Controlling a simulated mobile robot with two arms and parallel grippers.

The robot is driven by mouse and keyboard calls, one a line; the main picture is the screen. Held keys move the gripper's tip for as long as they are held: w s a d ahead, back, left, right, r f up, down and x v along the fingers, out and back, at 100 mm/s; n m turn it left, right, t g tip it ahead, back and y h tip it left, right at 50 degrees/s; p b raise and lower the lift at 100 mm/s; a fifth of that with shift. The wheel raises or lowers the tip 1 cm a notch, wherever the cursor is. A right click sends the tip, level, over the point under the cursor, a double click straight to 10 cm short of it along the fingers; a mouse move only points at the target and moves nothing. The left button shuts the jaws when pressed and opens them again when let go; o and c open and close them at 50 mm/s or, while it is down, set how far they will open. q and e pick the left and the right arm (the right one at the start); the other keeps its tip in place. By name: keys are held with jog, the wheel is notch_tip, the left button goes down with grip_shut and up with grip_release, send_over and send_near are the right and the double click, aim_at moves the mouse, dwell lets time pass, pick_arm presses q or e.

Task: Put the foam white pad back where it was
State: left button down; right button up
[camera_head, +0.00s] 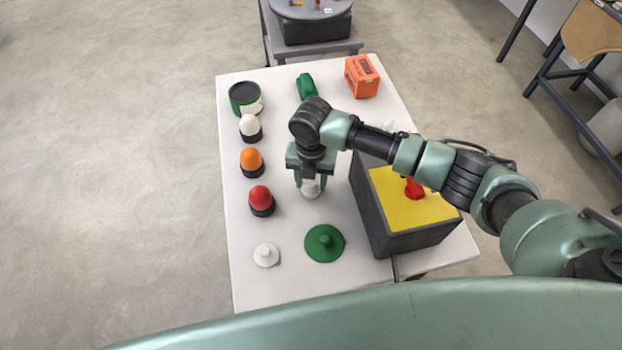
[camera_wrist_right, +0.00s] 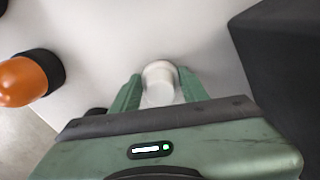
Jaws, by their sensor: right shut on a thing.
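My right gripper (camera_head: 311,181) points down over the middle of the white table. It is shut on a small pale white piece (camera_head: 310,190), which also shows between the fingers in the right wrist view (camera_wrist_right: 159,80). The fingers hide part of this piece. I cannot tell whether it is the foam white pad, or whether it touches the table. Another white piece, a round disc with a knob (camera_head: 266,255), lies at the table's near left. A larger green disc with a knob (camera_head: 324,243) lies to its right. My left gripper is not in view.
Red (camera_head: 261,199), orange (camera_head: 251,161) and cream (camera_head: 250,126) domes in dark cups line the left. A dark box with a yellow top (camera_head: 402,202) stands right of the gripper. A green tin (camera_head: 244,97), green object (camera_head: 306,86) and orange crate (camera_head: 362,76) stand farther back.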

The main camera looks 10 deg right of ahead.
jog(key=shift+f, duration=0.1)
jog(key=o, duration=1.2)
notch_tip(320, 180, up, 12)
jog(key=b, duration=0.2)
jog(key=shift+s, duration=0.1)
